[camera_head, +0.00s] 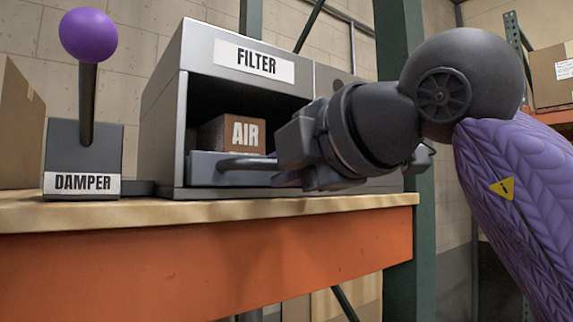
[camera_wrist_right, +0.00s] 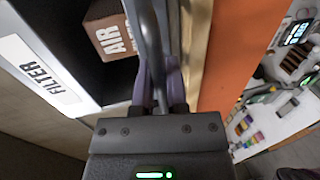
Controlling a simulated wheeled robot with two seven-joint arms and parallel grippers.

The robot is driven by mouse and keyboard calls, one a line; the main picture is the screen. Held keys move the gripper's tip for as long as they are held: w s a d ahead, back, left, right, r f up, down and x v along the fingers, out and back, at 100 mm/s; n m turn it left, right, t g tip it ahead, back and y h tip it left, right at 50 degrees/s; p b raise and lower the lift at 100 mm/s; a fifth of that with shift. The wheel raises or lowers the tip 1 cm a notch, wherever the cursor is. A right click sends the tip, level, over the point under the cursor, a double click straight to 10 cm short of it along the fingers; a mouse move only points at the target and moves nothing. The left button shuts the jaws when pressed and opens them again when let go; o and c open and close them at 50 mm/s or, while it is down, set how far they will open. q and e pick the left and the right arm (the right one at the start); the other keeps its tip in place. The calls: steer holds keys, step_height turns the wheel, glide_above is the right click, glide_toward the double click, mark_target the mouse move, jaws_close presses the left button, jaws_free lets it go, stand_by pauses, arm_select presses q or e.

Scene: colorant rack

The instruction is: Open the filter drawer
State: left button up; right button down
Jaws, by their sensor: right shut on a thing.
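The grey filter cabinet (camera_head: 160,130) stands on the shelf with a white FILTER label, which also shows in the right wrist view (camera_wrist_right: 38,72). The low drawer front (camera_head: 203,168) sits at the bottom of its dark opening, with a bar handle (camera_head: 240,162) across it. A brown AIR box (camera_head: 232,134) stands behind the drawer front; it also shows in the right wrist view (camera_wrist_right: 110,32). My right gripper (camera_head: 282,165) comes from the right and is shut on the handle; in the right wrist view its purple fingers (camera_wrist_right: 158,88) flank the bar. My left gripper is not in view.
A damper lever with a purple knob (camera_head: 88,36) stands left of the cabinet on a grey DAMPER base (camera_head: 82,150). The wooden shelf top (camera_head: 150,212) has an orange front beam (camera_head: 180,270). A green rack post (camera_head: 400,265) rises behind my right arm. Cardboard boxes stand at both sides.

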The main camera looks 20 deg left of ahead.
steer(key=shift+f, duration=0.1)
stand_by(0.7)
steer(key=shift+d, duration=0.1)
steer(key=f+b+v, duration=0.3)
steer(key=b+v, duration=0.4)
steer(key=v, duration=0.7)
steer(key=shift+s+d, duration=0.4)
steer(key=shift+d, duration=0.1)
steer(key=c, duration=0.7)
jaws_free()
steer(key=shift+w, duration=0.1)
steer(key=shift+o, duration=0.2)
steer(key=b+v, duration=0.2)
steer(key=v, duration=0.8)
